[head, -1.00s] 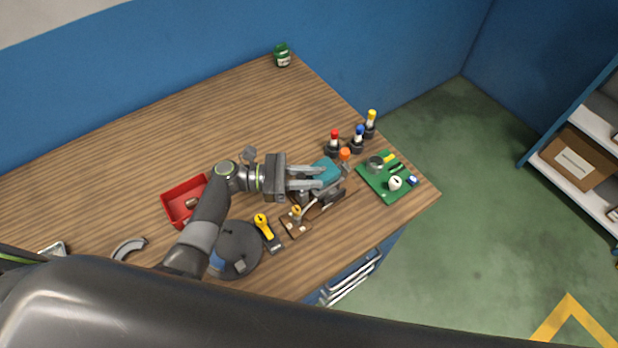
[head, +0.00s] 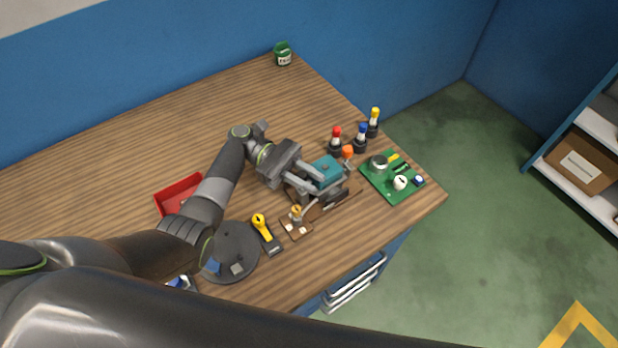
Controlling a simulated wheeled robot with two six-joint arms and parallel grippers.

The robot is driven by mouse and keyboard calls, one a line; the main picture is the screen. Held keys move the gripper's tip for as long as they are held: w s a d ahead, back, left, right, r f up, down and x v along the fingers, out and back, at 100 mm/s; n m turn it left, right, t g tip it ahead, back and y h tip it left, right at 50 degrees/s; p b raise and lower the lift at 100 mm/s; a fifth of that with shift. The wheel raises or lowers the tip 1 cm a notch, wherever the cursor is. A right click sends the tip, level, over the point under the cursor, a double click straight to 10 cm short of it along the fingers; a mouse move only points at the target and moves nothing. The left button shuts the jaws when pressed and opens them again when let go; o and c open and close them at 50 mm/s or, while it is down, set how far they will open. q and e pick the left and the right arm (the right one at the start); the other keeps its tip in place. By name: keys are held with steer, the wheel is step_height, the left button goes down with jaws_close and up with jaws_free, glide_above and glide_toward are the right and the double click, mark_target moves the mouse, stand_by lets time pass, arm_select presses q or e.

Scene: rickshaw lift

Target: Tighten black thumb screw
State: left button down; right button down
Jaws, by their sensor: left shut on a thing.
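A teal-topped fixture (head: 327,169) with dark metal parts stands near the right end of the wooden table. My left gripper (head: 312,190) reaches it from the upper left, angled down to the right. Its fingers are shut at the fixture's near left side, beside the teal block. The black thumb screw is too small and too covered by the fingers to make out; the grip is at the place where they meet the fixture. My right gripper is not in view.
Red, blue and yellow-capped bottles (head: 361,139) and a green board (head: 393,179) stand right of the fixture. A brown block with a lever (head: 297,224), a yellow-handled tool (head: 262,228) and a dark round plate (head: 231,250) lie in front. A red bin (head: 178,190) is left.

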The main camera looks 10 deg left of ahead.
mark_target(297, 174)
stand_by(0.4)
arm_select(q)
steer(key=c, duration=1.2)
jaws_free()
steer(key=b+v, duration=0.1)
steer(key=v, duration=0.1)
steer(key=b+v, duration=0.2)
steer(key=v, duration=0.1)
steer(key=b+v, duration=0.1)
steer(key=v, duration=0.1)
steer(key=shift+w+a+f, duration=0.15)
steer(key=shift+a+f, duration=0.2)
steer(key=b+v, duration=0.1)
steer(key=b, duration=0.2)
steer(key=b+v, duration=0.2)
steer(key=b, duration=0.1)
steer(key=b+v, duration=0.1)
steer(key=b, duration=0.2)
steer(key=shift+a+r, duration=0.15)
steer(key=shift+r, duration=0.2)
